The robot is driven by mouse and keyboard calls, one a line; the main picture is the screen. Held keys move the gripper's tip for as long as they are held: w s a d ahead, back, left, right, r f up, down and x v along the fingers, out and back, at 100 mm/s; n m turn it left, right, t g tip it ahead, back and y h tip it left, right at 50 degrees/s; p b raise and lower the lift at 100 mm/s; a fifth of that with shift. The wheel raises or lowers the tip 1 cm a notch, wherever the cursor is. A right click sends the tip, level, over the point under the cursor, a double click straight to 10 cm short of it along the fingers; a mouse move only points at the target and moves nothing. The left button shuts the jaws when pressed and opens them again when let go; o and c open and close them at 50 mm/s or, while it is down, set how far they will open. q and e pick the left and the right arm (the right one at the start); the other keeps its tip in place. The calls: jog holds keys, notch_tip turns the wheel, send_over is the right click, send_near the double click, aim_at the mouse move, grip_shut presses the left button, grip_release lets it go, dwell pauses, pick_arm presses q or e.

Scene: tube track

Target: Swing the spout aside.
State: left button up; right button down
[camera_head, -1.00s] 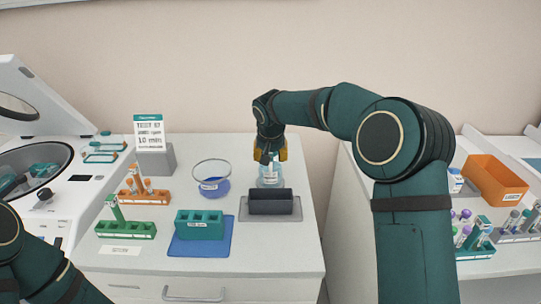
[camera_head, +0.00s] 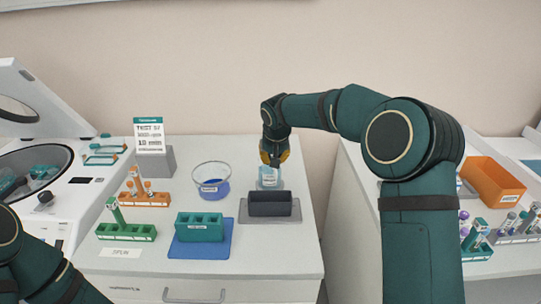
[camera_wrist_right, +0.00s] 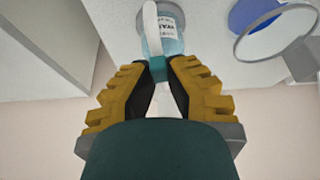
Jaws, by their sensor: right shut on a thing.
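A clear bottle (camera_head: 270,180) with pale blue liquid and a white label stands at the back right of the white bench. The bottle also shows in the right wrist view (camera_wrist_right: 170,42), with a white spout (camera_wrist_right: 150,28) reaching over it and a teal top (camera_wrist_right: 182,66). My right gripper (camera_head: 275,157) is above the bottle, fingers pointing down. In the right wrist view its fingertips (camera_wrist_right: 173,70) are closed on the bottle's teal top, by the spout; the exact contact is partly hidden. My left arm shows at the lower left, its gripper out of view.
A dark block (camera_head: 270,203) on a grey mat stands in front of the bottle. A glass beaker (camera_head: 211,180) with blue liquid is to its left. A teal rack (camera_head: 199,226) and an open centrifuge (camera_head: 40,185) are further left. An orange bin (camera_head: 492,181) is on the right bench.

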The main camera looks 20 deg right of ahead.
jog(key=w+d+n+g+y+p, duration=0.1)
jog(key=d+n+y+p, duration=0.2)
jog(key=d+n+p, duration=0.4)
jog(key=shift+w+f+n+y+p, duration=0.2)
jog(key=shift+w+n+y+p, duration=0.15)
jog(key=shift+n+p, duration=0.75)
jog(key=shift+n, duration=0.3)
jog(key=c, duration=1.1)
grip_release()
jog(key=shift+o, duration=0.8)
jog(key=shift+w, duration=0.15)
jog(key=shift+r, duration=0.1)
